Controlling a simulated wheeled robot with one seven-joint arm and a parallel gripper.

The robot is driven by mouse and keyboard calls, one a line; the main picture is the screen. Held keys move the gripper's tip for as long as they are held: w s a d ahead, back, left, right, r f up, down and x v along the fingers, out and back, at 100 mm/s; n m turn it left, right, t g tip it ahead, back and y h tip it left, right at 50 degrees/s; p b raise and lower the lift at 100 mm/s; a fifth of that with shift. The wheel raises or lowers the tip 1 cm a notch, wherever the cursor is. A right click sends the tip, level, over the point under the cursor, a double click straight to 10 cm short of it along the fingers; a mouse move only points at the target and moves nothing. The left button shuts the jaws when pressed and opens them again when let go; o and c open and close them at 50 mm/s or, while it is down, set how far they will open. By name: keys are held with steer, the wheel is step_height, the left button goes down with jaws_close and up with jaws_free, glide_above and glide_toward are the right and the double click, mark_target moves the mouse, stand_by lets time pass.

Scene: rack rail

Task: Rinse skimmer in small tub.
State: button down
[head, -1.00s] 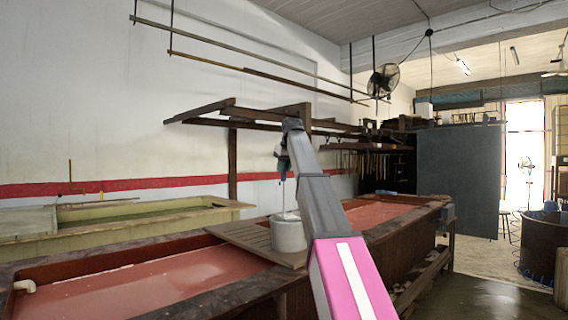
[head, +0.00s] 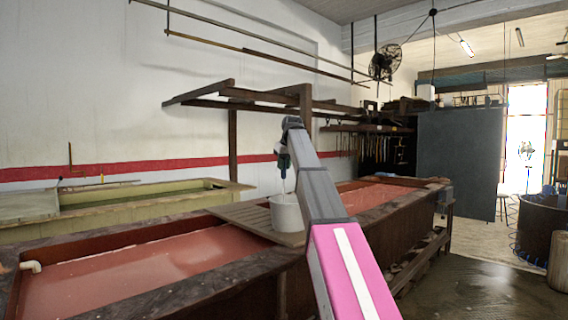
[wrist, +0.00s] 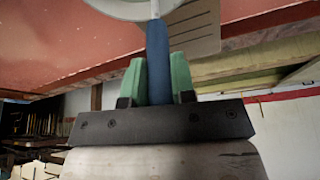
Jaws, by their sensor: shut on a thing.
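My gripper (head: 284,163) is above the small white tub (head: 287,213), apart from it. In the wrist view its green fingers (wrist: 158,80) are shut on the blue handle of the skimmer (wrist: 157,50). The skimmer's thin pale shaft (head: 284,184) points down from the gripper to the tub's mouth. Part of the tub (wrist: 112,8) shows at the top edge of the wrist view. The skimmer's head is hidden, and I cannot tell how deep it sits.
The tub stands on a slatted wooden board (head: 244,215) lying across a long wooden vat of reddish liquid (head: 150,265). A yellowish trough (head: 120,205) runs along the wall. A wooden frame (head: 232,140) rises behind the tub. Floor is open at right.

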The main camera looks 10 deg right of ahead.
steer(key=shift+r, duration=0.1)
steer(key=shift+r, duration=0.55)
steer(key=shift+f, duration=0.15)
steer(key=shift+f, duration=0.85)
steer(key=shift+r, duration=0.9)
steer(key=shift+f, duration=0.1)
